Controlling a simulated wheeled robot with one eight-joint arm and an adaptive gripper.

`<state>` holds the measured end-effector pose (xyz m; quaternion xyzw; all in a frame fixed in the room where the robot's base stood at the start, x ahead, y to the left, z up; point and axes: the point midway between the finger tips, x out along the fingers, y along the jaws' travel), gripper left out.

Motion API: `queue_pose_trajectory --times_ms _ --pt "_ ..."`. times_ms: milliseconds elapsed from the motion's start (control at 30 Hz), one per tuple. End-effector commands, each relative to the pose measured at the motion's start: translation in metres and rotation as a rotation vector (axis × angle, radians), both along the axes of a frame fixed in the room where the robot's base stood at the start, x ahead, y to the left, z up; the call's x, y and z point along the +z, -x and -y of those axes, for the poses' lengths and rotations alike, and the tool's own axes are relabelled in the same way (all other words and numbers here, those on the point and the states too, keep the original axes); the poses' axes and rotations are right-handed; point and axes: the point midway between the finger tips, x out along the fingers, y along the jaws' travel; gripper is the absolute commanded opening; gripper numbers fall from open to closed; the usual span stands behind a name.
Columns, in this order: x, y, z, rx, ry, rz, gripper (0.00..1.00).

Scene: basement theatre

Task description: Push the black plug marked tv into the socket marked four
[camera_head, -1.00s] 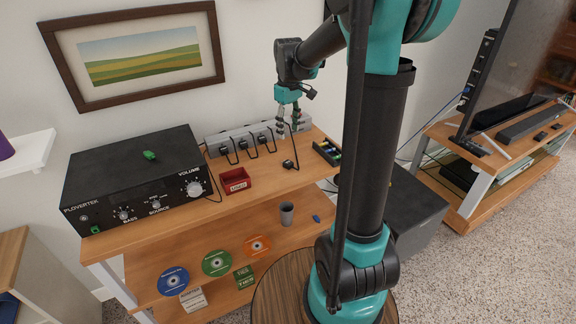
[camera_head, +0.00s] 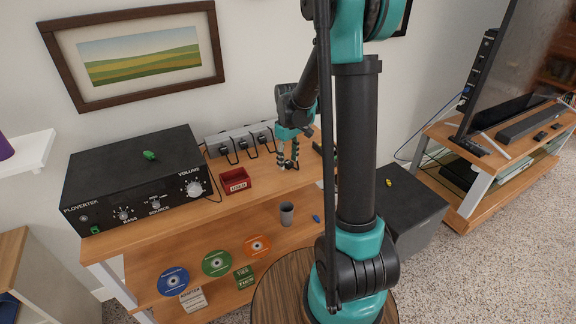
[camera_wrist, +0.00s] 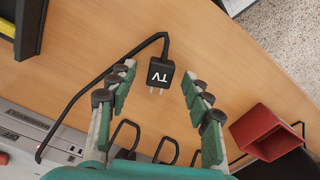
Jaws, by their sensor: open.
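The black plug marked TV (camera_wrist: 160,74) lies on the wooden cabinet top, its prongs toward the bottom of the wrist view. Its black cord loops away to the left. My gripper (camera_wrist: 159,80) is open, with one finger on each side of the plug and a gap to both. In the head view my gripper (camera_head: 288,163) points down over the cabinet top and hides most of the plug. The grey socket strip (camera_head: 215,141) stands behind against the wall with several black plugs in it. It shows partly in the wrist view (camera_wrist: 68,146). I cannot read a socket marked four.
A red box (camera_head: 236,181) stands left of my gripper, also in the wrist view (camera_wrist: 262,130). A black amplifier (camera_head: 130,180) fills the cabinet's left. A dark tray (camera_wrist: 30,25) lies on the other side. Black cords from the strip (camera_wrist: 125,126) loop near my fingers.

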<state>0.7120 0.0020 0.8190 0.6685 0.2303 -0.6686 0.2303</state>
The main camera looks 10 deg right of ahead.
Motion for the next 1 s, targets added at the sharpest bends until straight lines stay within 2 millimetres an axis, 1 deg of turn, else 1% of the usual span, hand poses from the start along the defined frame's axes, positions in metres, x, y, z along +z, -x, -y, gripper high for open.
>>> queue_pose_trajectory --times_ms 100,267,367,600,667,700,1000 --pt "-0.0043 0.0002 0.0000 0.000 0.000 0.000 0.50" --pt "-0.0041 0.0002 0.0000 0.000 0.000 0.000 0.50" --pt "-0.0040 0.0002 0.0000 0.000 0.000 0.000 0.40" --pt "-0.0039 0.0002 0.0000 0.000 0.000 0.000 0.10" --pt "-0.0038 0.0002 0.0000 0.000 0.000 0.000 0.03" --pt "-0.0038 0.0002 0.0000 0.000 0.000 0.000 0.01" --pt "-0.0011 0.0001 0.0000 0.000 0.000 0.000 0.01"
